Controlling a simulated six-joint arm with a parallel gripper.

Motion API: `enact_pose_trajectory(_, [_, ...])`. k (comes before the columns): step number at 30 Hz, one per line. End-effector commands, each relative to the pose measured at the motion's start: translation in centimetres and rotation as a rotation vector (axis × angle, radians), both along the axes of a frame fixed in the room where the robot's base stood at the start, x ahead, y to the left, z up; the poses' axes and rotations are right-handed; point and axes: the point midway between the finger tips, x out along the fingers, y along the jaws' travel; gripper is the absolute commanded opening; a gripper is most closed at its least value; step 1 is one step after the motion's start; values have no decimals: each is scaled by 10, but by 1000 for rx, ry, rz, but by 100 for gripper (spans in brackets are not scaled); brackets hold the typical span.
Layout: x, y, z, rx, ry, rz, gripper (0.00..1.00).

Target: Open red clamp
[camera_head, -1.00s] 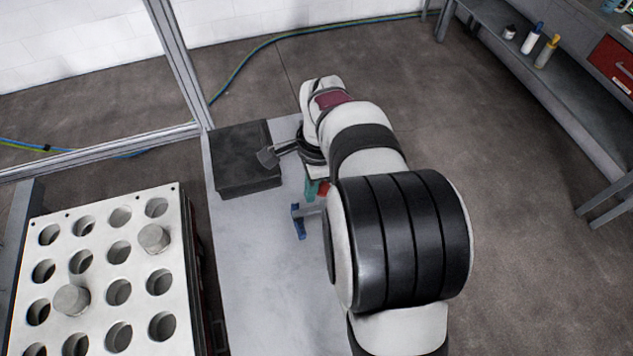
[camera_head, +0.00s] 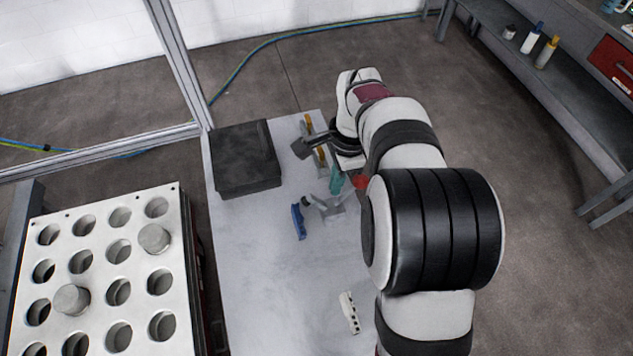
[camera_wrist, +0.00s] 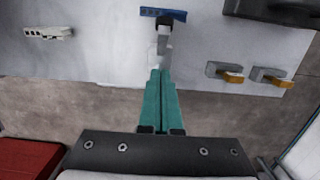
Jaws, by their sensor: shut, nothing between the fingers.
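My gripper (camera_head: 335,184) has teal fingers; in the wrist view its fingers (camera_wrist: 160,78) are pressed together with nothing between them. They hang over the table edge side of a grey clamp with a blue handle (camera_head: 298,221), which also shows beyond the fingertips in the wrist view (camera_wrist: 163,14). Whether they touch its grey body (camera_wrist: 164,45) I cannot tell. Two orange-handled clamps (camera_head: 322,155) lie nearby. A small red patch (camera_head: 361,182) shows beside my gripper, partly behind my arm. I cannot tell whether it is a clamp. No clearly red clamp handle is visible.
The light table (camera_head: 250,270) holds a black box (camera_head: 246,165) at its back left and a white dotted piece (camera_head: 349,312) in front. A plate with round holes (camera_head: 100,240) stands at left. A red surface (camera_wrist: 25,158) shows low in the wrist view. The table's middle front is clear.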

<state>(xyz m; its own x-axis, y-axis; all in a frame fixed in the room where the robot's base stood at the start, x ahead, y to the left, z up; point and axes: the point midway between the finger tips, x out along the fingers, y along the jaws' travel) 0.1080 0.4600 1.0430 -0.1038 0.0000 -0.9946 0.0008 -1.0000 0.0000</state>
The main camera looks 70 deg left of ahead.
Motion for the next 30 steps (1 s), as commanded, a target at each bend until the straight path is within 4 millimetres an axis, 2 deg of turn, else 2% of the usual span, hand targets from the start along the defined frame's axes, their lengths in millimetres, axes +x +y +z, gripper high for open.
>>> enact_pose_trajectory(5, [-6, 0, 16, 1, 1, 0, 0])
enact_pose_trajectory(15, [1, 0, 77, 2, 0, -1, 0])
enact_pose_trajectory(18, [1, 0, 83, 1, 0, -1, 0])
enact_pose_trajectory(30, [1, 0, 82, 0, 1, -1, 0])
